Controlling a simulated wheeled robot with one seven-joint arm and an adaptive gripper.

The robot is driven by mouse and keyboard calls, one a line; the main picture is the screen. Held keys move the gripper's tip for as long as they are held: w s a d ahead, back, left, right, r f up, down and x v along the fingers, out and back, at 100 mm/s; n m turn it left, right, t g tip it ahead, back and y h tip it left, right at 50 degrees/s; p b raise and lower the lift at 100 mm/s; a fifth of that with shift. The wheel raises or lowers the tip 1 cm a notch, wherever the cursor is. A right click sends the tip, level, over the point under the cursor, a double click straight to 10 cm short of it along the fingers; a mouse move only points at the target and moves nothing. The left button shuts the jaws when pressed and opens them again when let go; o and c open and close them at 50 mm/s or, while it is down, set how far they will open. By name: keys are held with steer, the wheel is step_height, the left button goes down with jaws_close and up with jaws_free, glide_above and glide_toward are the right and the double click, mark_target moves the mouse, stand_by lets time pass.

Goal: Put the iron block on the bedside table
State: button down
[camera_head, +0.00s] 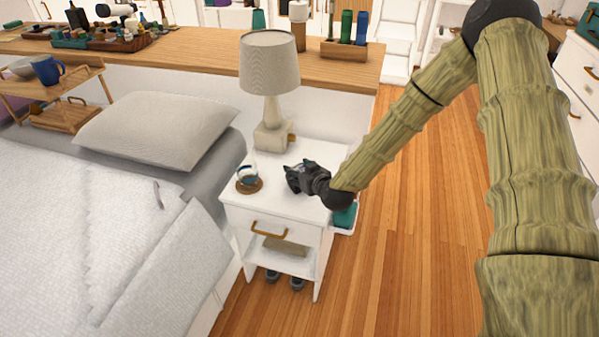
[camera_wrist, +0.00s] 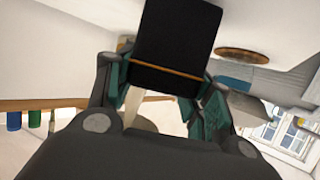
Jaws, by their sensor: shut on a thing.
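The white bedside table (camera_head: 318,151) stands beside the bed, and its top also fills the upper part of the wrist view. My gripper (camera_head: 296,178) is over the middle of the tabletop, low and close to the surface. In the wrist view its fingers (camera_wrist: 165,88) are shut on a dark block (camera_wrist: 178,35), which I take as the iron block, with a thin orange-brown line near its lower edge. In the head view the block is hard to separate from the dark gripper. I cannot tell whether it touches the tabletop.
A lamp (camera_head: 268,70) stands at the back of the bedside table. A glass on a round wooden coaster (camera_head: 249,185) is at its left, and the coaster shows in the wrist view (camera_wrist: 243,54). The bed (camera_head: 90,230) is left. Wooden floor (camera_head: 405,220) lies open at right.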

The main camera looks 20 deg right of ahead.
steer(key=shift+f, duration=0.2)
steer(key=c, duration=0.6)
jaws_free()
steer(key=shift+s+r, duration=0.15)
steer(key=shift+s, duration=0.05)
steer(key=v, duration=1.1)
steer(key=shift+s, duration=0.3)
